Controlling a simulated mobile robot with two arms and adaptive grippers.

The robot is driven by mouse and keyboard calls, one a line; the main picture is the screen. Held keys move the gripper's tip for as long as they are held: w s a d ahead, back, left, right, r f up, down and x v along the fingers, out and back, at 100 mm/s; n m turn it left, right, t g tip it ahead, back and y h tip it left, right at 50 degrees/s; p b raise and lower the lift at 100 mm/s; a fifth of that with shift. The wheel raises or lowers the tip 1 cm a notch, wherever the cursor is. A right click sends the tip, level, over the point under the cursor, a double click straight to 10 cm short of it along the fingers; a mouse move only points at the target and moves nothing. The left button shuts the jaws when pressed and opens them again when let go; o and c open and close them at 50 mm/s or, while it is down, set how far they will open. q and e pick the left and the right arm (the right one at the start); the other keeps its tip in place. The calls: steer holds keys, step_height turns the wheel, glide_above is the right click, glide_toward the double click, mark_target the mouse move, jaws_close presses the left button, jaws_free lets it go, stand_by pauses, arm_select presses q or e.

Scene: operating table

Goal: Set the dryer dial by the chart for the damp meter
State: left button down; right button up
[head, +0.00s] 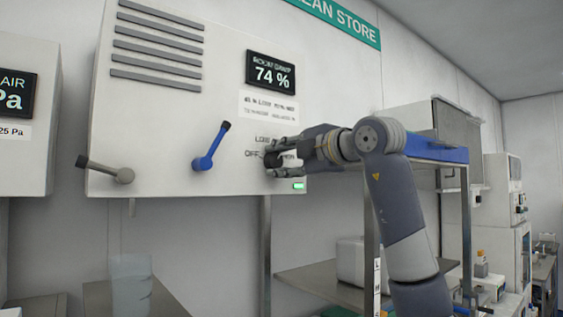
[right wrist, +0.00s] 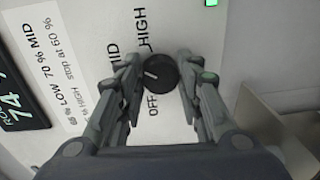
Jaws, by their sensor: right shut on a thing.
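The damp meter (head: 271,73) is a black display at the top of the white dryer panel and reads 74 %. The chart (head: 268,106) is a white label below it; in the right wrist view (right wrist: 50,90) parts read LOW, 70 % MID, HIGH and stop at 60 %, with some figures unclear. The dial (right wrist: 160,73) is a round black knob; its white mark points left in that view, towards the MID side. OFF, MID and HIGH show around it; LOW is hidden there. My right gripper (right wrist: 158,75) is shut on the dial, fingers on both sides. My left gripper is out of view.
A blue lever (head: 211,147) and a grey lever (head: 105,170) stick out from the panel left of the dial. A green lamp (head: 298,186) glows below right. A blue-edged shelf (head: 430,152) stands behind my right arm. A clear container (head: 131,284) stands lower left.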

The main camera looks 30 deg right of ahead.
steer(key=m, duration=0.4)
steer(key=shift+b, duration=0.4)
steer(key=shift+f+m+y+b, duration=0.1)
steer(key=shift+m+y+b, duration=0.25)
steer(key=shift+m, duration=1.35)
steer(key=o, duration=1.1)
steer(key=shift+d, duration=0.1)
steer(key=s, duration=0.4)
steer(key=s+d, duration=0.1)
steer(key=s, duration=0.7)
steer(key=shift+d, duration=0.35)
steer(key=shift+w, duration=0.1)
